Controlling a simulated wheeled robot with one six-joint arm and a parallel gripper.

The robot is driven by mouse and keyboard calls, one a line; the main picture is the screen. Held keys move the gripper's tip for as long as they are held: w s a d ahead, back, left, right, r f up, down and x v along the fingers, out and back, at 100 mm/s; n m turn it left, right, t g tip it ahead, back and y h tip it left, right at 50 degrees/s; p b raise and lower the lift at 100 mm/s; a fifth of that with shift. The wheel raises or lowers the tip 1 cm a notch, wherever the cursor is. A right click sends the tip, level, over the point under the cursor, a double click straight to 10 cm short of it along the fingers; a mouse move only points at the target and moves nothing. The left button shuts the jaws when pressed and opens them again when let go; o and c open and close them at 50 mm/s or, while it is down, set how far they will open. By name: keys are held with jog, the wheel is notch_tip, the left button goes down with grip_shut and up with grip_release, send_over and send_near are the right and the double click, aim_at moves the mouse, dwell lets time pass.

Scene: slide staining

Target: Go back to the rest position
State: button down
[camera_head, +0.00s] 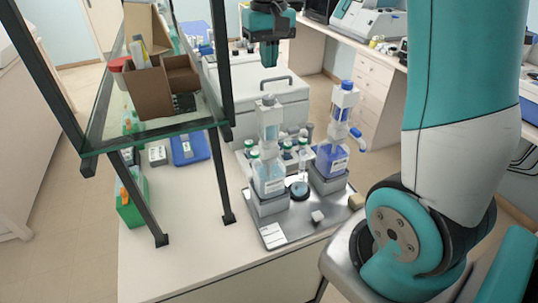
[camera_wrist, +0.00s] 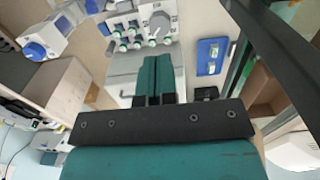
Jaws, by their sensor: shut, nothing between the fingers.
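My gripper (camera_head: 269,55) is at the top of the head view, pointing down and raised above the bench. Its two teal fingers are together with nothing between them; they also show in the wrist view (camera_wrist: 154,78). Below and apart from it, a metal tray (camera_head: 290,226) holds a clear dispenser bottle with a grey cap (camera_head: 270,165) and a blue-filled bottle with a blue cap (camera_head: 332,158). Both bottles stand upright on grey blocks. Several small vials with green caps (camera_head: 254,152) stand behind them.
A glass shelf (camera_head: 105,133) on black posts stands at the left, bearing a brown cardboard box (camera_head: 165,100). A blue case (camera_head: 188,148) and a green box (camera_head: 131,205) lie beneath it. The front left of the white bench (camera_head: 185,260) is clear. Another bench with drawers (camera_head: 355,72) stands behind.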

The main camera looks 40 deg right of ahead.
jog(key=s+a+f+n+t, duration=0.3)
jog(key=s+a+f, duration=0.5)
jog(key=s+f, duration=0.4)
jog(key=s+a+f+n+g+y+b, duration=0.1)
jog(key=s+a+n+y+b, duration=0.1)
jog(key=s+a+b, duration=0.3)
jog(key=s+a+f+n+g+y+b, duration=0.2)
jog(key=s+a+n+b, duration=0.3)
jog(key=a, duration=0.4)
jog(key=shift+s+a+b, duration=0.15)
jog(key=shift+a+b, duration=0.1)
jog(key=shift+b, duration=0.6)
